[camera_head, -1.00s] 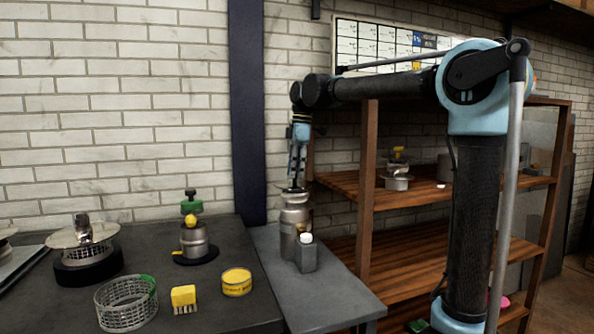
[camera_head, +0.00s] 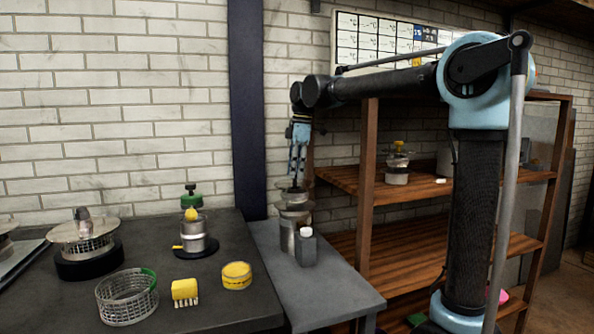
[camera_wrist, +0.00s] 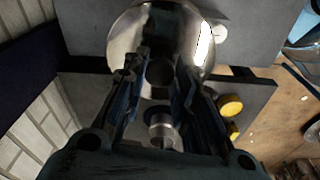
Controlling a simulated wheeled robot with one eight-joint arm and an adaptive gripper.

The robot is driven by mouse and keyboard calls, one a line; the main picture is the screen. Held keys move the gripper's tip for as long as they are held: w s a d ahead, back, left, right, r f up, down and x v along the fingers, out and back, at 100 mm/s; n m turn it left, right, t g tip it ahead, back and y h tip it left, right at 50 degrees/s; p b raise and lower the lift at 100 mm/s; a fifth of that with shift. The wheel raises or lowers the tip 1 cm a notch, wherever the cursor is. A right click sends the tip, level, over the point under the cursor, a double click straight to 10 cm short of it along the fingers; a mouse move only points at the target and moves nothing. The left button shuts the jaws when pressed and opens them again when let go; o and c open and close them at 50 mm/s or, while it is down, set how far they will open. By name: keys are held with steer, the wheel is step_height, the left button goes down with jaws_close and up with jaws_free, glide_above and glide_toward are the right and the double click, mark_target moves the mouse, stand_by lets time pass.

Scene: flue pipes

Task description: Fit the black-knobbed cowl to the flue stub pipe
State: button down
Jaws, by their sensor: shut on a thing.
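My gripper (camera_head: 296,180) points straight down over the small grey side table. It is shut on the black knob (camera_wrist: 160,75) of the shiny metal cowl, whose round top (camera_wrist: 190,35) fills the upper middle of the wrist view. In the head view the cowl (camera_head: 294,206) hangs level, directly over the metal flue stub pipe (camera_head: 287,238), and appears to meet its top. I cannot tell whether it is seated or just above. The pipe's lower right side is hidden behind a grey bottle.
The grey bottle (camera_head: 306,250) with a white cap stands close to the pipe. The dark bench holds a green-knobbed metal piece (camera_head: 192,235), a yellow tin (camera_head: 237,276), a yellow brush (camera_head: 185,291), a mesh ring (camera_head: 127,298) and another cowl (camera_head: 83,238). Wooden shelves (camera_head: 430,188) stand right.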

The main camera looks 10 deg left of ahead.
steer(key=shift+f, duration=0.9)
steer(key=c, duration=1.2)
jaws_free()
steer(key=r, duration=0.4)
steer(key=d+r, duration=0.1)
steer(key=r, duration=0.6)
steer(key=shift+w+d+r, duration=0.2)
steer(key=shift+w+r, duration=0.1)
steer(key=shift+r, duration=0.1)
